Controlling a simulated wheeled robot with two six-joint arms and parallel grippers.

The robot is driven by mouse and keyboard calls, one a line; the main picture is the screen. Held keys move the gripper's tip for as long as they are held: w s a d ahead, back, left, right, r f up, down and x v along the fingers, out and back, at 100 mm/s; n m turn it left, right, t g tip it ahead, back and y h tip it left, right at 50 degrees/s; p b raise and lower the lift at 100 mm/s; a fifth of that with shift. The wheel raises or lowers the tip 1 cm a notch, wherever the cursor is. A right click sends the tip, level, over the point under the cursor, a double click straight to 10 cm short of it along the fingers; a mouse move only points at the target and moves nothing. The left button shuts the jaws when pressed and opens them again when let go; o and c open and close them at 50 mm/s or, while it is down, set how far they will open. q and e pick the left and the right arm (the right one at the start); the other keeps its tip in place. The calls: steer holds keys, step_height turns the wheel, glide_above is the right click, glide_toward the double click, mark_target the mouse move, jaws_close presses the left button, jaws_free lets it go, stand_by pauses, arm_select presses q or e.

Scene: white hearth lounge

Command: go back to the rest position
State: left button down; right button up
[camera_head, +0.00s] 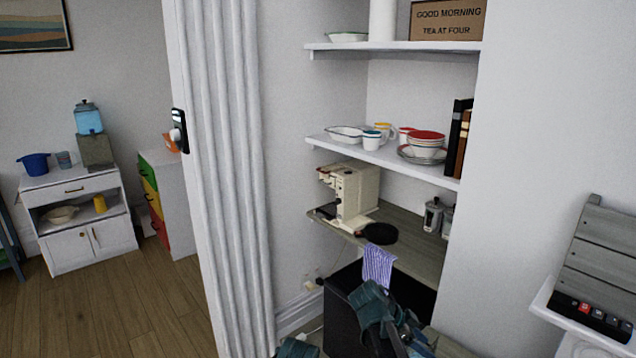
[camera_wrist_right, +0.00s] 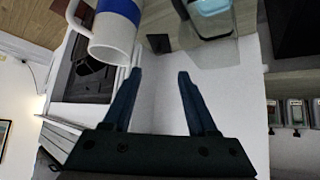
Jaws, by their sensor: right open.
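My right gripper (camera_wrist_right: 159,80) is open in the right wrist view, its two dark fingers apart with only a pale surface visible between them. A white mug with a blue band (camera_wrist_right: 114,28) is close beyond the left finger; I cannot tell whether they touch. In the head view, dark teal arm parts of mine show at the bottom, in front of a black cabinet under the alcove counter.
A folding white door (camera_head: 228,180) stands left of the alcove. The wooden counter (camera_head: 405,262) bears a cream coffee machine (camera_head: 352,192); a striped cloth (camera_head: 378,264) hangs at its front. Shelves above hold dishes. A clear container with blue contents (camera_wrist_right: 212,15) shows in the wrist view.

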steer(key=s+a+f+n+y, duration=0.3)
steer(key=s+a+n, duration=0.5)
steer(key=a+n, duration=0.2)
steer(key=s+a+f+n+y, duration=0.3)
steer(key=s+a+n, duration=0.5)
steer(key=n, duration=0.3)
steer(key=shift+a+f+y+b, duration=0.35)
steer(key=shift+a+f+y, duration=0.05)
steer(key=shift+a+y, duration=0.45)
